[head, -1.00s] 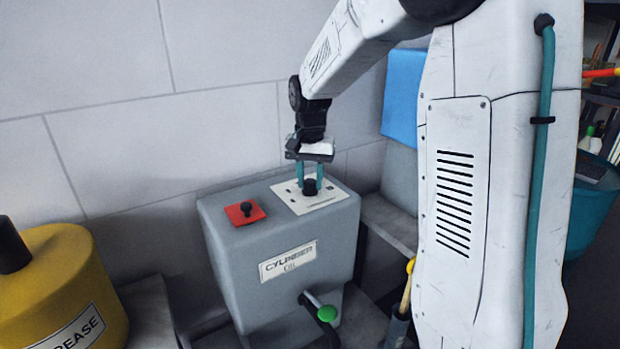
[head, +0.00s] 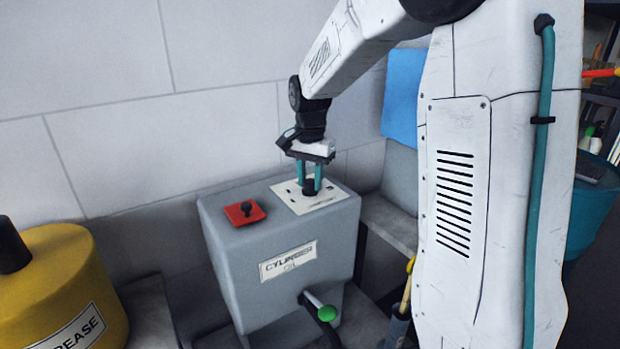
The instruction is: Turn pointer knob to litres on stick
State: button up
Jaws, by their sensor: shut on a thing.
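The black pointer knob (head: 309,187) stands on a pale dial plate (head: 327,200) on top of the grey cylinder oil box (head: 235,265). My gripper (head: 309,182) points down at it from above, with its two teal fingers shut on the knob from either side. The plate carries small dark marks, too small to read from here. The knob's pointer direction and the stick mark cannot be made out.
A red plate with a black knob (head: 246,209) sits left of the dial plate. A green-tipped lever (head: 326,312) juts from the box front. A yellow grease can (head: 62,290) stands at left. A tiled wall (head: 120,100) rises behind.

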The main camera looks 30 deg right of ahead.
aim_at(311, 182)
jog(key=o, duration=1)
notch_tip(311, 182, up, 8)
jog(key=shift+f, duration=0.1)
jog(key=shift+s+f+n, duration=0.2)
jog(key=shift+n, duration=0.4)
jog(key=s+a+n, duration=0.3)
jog(key=s, duration=0.6)
jog(key=s+a+f+n, duration=0.1)
jog(key=s+a+n, duration=0.3)
jog(key=s, duration=0.6)
jog(key=s+a+f+n+t, duration=0.1)
jog(key=s+a+n, duration=0.2)
jog(key=s, duration=0.7)
jog(key=shift+s+a+n, duration=0.2)
jog(key=shift+a+n, duration=0.2)
jog(key=shift+a, duration=0.2)
